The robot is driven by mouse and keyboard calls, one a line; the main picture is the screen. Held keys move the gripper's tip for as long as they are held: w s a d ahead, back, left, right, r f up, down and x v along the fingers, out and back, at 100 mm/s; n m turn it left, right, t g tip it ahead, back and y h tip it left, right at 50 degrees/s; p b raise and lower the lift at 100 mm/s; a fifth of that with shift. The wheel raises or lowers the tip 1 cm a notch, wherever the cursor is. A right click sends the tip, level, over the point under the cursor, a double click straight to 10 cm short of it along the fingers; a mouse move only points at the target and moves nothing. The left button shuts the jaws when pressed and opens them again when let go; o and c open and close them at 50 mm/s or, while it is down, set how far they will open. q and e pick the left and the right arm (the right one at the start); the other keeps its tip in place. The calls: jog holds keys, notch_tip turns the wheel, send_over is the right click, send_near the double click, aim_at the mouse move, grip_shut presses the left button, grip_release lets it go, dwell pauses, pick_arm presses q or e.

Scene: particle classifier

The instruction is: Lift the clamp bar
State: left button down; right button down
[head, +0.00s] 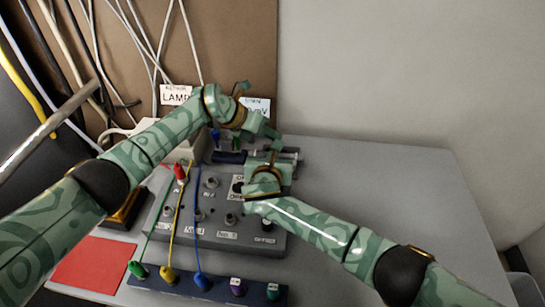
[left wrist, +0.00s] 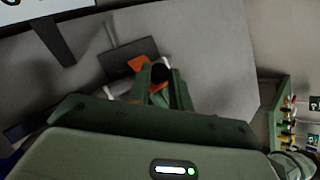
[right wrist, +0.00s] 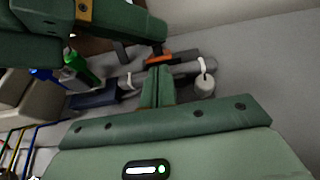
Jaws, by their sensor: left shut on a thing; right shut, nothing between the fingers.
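The clamp bar appears to be the grey bar (head: 291,154) behind the control box. In the right wrist view the grey bar (right wrist: 187,68) has white loops and an orange piece (right wrist: 155,57) at its left. My left gripper (head: 268,133) reaches down onto it from the left and is shut on it. In the left wrist view its fingers (left wrist: 158,82) are close together beside an orange piece (left wrist: 139,63), partly hiding what they hold. My right gripper (head: 269,160) is shut and empty just in front of the bar; its fingers (right wrist: 157,88) point toward it.
The grey control box (head: 255,241) with knobs lies below my grippers. Green, yellow and blue cables run to a dark blue strip (head: 215,286) in front. A red sheet (head: 95,265) lies at left. The table's right side (head: 400,185) is clear.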

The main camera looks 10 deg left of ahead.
pick_arm(q)
jog(key=shift+f, duration=0.1)
pick_arm(e)
jog(key=shift+w+r, duration=0.4)
jog(key=shift+r, duration=0.35)
pick_arm(q)
jog(key=c, duration=1.3)
grip_release()
jog(key=shift+o, duration=0.2)
pick_arm(e)
jog(key=shift+f, duration=0.15)
